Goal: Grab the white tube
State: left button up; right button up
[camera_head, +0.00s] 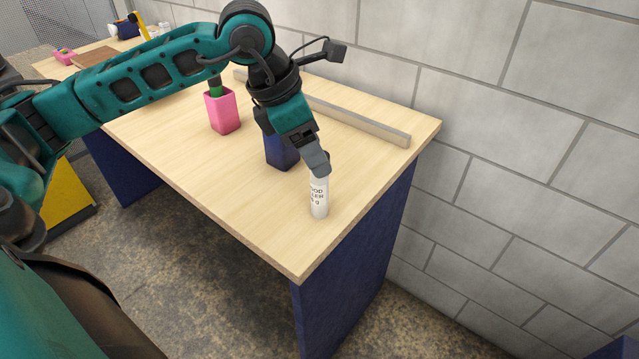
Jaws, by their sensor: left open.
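The white tube (319,200) stands upright on the light wooden table, near its right front corner. Dark lettering shows on its side. My left gripper (319,168) points down at the tube's top from above, with its grey fingers over the upper end. The gripper is open. The top of the tube is hidden by the fingers, and I cannot tell whether they touch it. My right gripper is not in view.
A dark blue cup (281,152) stands left of the tube, partly behind my arm. A pink cup (223,112) holding something green is further left. A wooden bar (360,123) lies along the table's back edge by the block wall. The front of the table (222,178) is clear.

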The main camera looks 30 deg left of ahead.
aim_at(320, 187)
pick_arm(q)
jog(key=shift+x, duration=1.55)
jog(key=shift+w, duration=0.1)
jog(key=shift+c, duration=0.3)
jog(key=shift+r, duration=0.1)
grip_shut()
